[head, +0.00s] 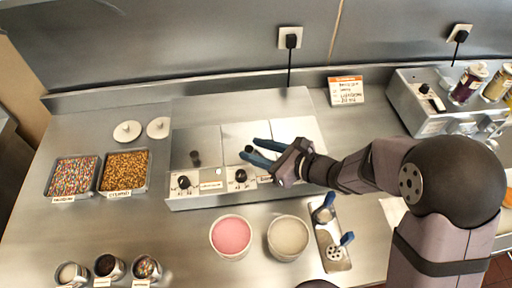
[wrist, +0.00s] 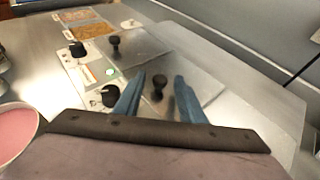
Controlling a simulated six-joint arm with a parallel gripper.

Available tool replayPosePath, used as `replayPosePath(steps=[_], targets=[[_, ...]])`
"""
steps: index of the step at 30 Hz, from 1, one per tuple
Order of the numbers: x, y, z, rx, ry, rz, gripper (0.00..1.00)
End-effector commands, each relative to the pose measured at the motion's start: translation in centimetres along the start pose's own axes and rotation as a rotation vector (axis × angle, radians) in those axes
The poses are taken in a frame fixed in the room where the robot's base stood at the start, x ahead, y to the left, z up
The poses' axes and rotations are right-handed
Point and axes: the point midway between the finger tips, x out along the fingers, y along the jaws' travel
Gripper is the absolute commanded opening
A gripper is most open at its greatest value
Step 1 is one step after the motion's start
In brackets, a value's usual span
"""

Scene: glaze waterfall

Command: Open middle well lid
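The steel warmer (head: 300,98) stands in the middle of the counter with flat lids over its wells. The middle well lid (head: 235,134) lies flat and closed, with a black knob (wrist: 158,86) standing upright on it. My gripper (head: 250,149) is open over this lid, its blue fingers apart on either side of the knob. In the wrist view my gripper (wrist: 160,80) frames the knob with gaps on both sides. I cannot tell how high the fingertips are above the lid. The left well lid (head: 208,145) is also closed, with its own black knob (head: 196,158).
Control dials (head: 184,182) line the warmer's front. Pink (head: 231,236) and cream (head: 288,238) tubs stand before it, beside a utensil tray (head: 333,255). Sprinkle trays (head: 125,170) and two round white lids (head: 127,131) lie left. A sign (head: 346,90) stands behind right.

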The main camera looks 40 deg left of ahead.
Motion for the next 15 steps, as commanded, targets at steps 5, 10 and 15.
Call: replayPosePath(steps=[5,10,15], targets=[[0.13,-0.02,0.01,-0.001,0.000,-0.001,0.36],[0.11,-0.02,0.01,-0.001,0.000,-0.001,0.20],[0.10,-0.03,0.01,0.000,0.000,-0.001,0.00]])
